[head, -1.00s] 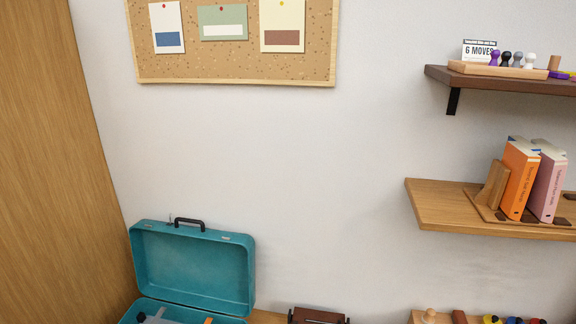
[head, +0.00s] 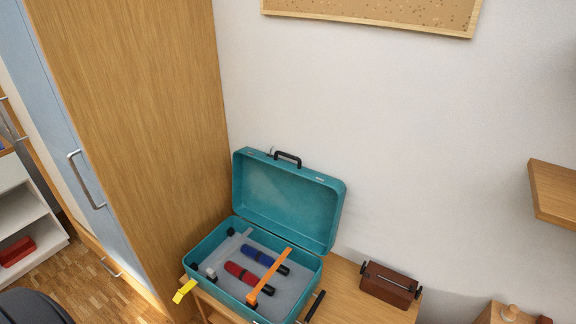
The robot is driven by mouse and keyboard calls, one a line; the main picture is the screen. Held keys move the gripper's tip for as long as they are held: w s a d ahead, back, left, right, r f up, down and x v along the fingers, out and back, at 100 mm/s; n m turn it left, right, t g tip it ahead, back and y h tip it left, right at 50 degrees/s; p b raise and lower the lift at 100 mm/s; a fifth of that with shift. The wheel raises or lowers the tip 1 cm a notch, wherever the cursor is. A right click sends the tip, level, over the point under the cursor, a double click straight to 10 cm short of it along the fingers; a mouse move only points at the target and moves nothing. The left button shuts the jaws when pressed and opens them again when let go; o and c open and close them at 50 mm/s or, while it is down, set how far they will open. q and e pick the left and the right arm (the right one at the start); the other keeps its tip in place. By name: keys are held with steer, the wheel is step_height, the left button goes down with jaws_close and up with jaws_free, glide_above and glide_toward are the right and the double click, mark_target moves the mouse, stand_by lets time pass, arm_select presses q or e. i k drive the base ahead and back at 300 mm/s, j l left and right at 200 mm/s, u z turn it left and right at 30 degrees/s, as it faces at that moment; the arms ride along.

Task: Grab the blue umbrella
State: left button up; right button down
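The blue umbrella (head: 258,256) lies folded inside an open teal suitcase (head: 290,198), in its lower half. A red umbrella (head: 240,273) lies beside it, nearer to me. An orange strap (head: 269,277) crosses the suitcase bottom and passes over or close to the right ends of both umbrellas; I cannot tell if it touches them. A grey strap (head: 228,252) lies to the left. Neither of my grippers shows in the head view.
The suitcase stands on a wooden table (head: 345,304) with its lid up near the wall. A brown box (head: 388,286) sits to its right. A tall wooden cabinet (head: 150,130) stands close on the left. A yellow tag (head: 184,291) hangs at the suitcase's front left.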

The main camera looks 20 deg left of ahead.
mark_target(262, 258)
steer(key=u, duration=1.05)
steer(key=j+z, duration=0.2)
steer(key=z, duration=0.2)
steer(key=k+j+z, duration=0.15)
steer(key=z, duration=0.2)
steer(key=k+j+z, duration=0.1)
steer(key=z, duration=0.3)
